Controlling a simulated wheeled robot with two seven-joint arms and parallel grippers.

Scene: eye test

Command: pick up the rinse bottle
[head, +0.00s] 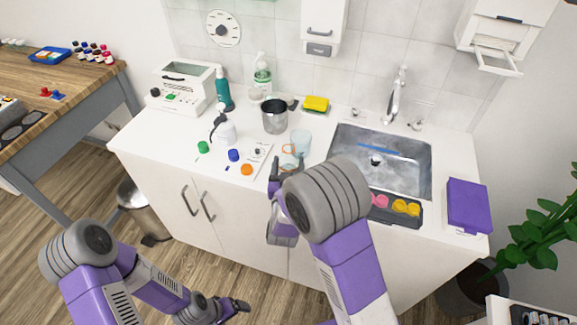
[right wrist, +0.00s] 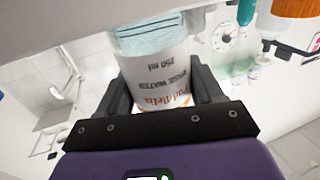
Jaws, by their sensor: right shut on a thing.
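The rinse bottle (right wrist: 160,72) is a white cylinder with dark and orange lettering and a pale blue, ribbed part beyond it in the right wrist view. My right gripper (right wrist: 165,90) is shut on it, one dark finger on each side. In the head view the pale blue bottle (head: 300,142) shows above the front of the white counter, with my right gripper (head: 285,168) at it, partly hidden by my wrist. I cannot tell whether its base touches the counter. My left gripper (head: 240,304) is low over the floor, away from the counter; its opening is unclear.
Left of the bottle are green (head: 203,147), blue (head: 234,155) and orange (head: 246,170) caps and a white, dark-topped vessel (head: 224,133). A metal cup (head: 275,117) stands behind. The sink (head: 425,165), a tray of pink and yellow pieces (head: 409,219) and a purple box (head: 467,205) are right.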

